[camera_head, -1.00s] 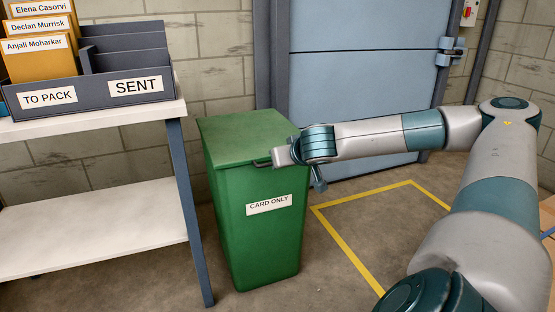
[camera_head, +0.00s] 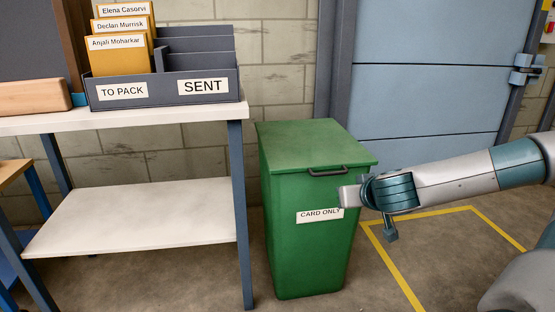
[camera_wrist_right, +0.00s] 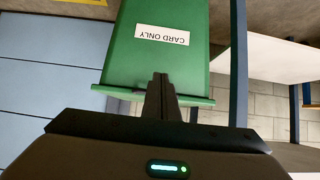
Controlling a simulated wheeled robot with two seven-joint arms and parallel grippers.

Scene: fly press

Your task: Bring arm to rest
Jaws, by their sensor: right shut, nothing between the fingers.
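My right arm comes in from the right in the head view, its wrist end (camera_head: 390,192) in front of the right side of the green bin. My right gripper (camera_wrist_right: 160,82) shows in the wrist view with its dark fingers together and nothing between them. The green bin (camera_head: 300,245) stands upright with its lid (camera_head: 310,145) down and its dark handle (camera_head: 327,171) clear of the wrist. The bin also shows in the wrist view (camera_wrist_right: 125,60), upside down. My left gripper is not in view.
A white-topped table (camera_head: 165,116) with a lower shelf (camera_head: 150,215) stands left of the bin. A grey sorter (camera_head: 195,88) on it holds several yellow envelopes. A blue door (camera_head: 425,90) is behind the arm. Yellow floor tape (camera_head: 403,282) marks an area right of the bin.

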